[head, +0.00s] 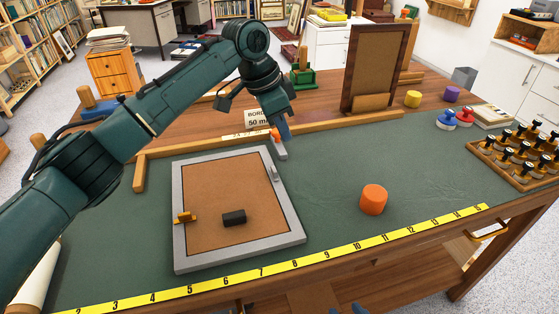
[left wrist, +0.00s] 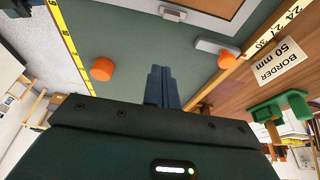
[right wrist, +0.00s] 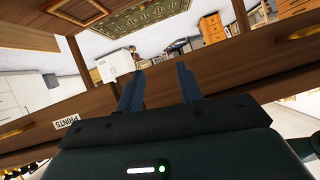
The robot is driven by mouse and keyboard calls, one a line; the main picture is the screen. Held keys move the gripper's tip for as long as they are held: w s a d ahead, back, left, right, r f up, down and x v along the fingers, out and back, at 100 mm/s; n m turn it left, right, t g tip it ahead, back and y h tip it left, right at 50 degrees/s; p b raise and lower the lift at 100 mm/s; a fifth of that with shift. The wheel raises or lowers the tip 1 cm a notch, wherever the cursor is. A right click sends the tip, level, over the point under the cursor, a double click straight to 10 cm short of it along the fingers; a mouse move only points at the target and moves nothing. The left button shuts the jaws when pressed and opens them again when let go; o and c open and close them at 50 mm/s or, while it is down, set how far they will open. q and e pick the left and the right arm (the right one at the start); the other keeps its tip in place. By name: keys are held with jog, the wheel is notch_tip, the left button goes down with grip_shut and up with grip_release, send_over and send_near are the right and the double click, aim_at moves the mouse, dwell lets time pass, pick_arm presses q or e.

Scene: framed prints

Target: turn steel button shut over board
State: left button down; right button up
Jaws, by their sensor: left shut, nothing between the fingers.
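A grey frame (head: 290,216) lies flat on the green mat with a brown board (head: 215,180) inside it. The steel button (head: 275,172) is on the frame's right rail and appears to lie along it; it also shows in the left wrist view (left wrist: 172,13). An orange-brass button (head: 185,217) on the left rail reaches over the board's edge. My left gripper (head: 285,132) is shut and empty, above the mat beyond the frame's top right corner. My right gripper (right wrist: 159,92) is open and empty, facing the table's front side.
A black block (head: 234,218) sits on the board. A grey bar with an orange end (left wrist: 215,46) lies by the wooden rail near my left gripper. An orange cylinder (head: 373,199) stands right of the frame. A yellow ruler (head: 310,263) runs along the front edge.

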aim_at(274, 172)
pick_arm(q)
jog(key=shift+f, duration=0.1)
jog(key=x, duration=1)
jog(key=shift+w, duration=0.1)
jog(key=a, duration=0.1)
jog(key=s+a, duration=0.1)
jog(key=a, duration=0.1)
jog(key=shift+s+a, duration=0.15)
jog(key=shift+a, duration=0.2)
pick_arm(e)
jog(key=shift+w+r, duration=0.1)
pick_arm(q)
jog(key=shift+a, duration=0.1)
pick_arm(e)
jog(key=shift+r, duration=0.1)
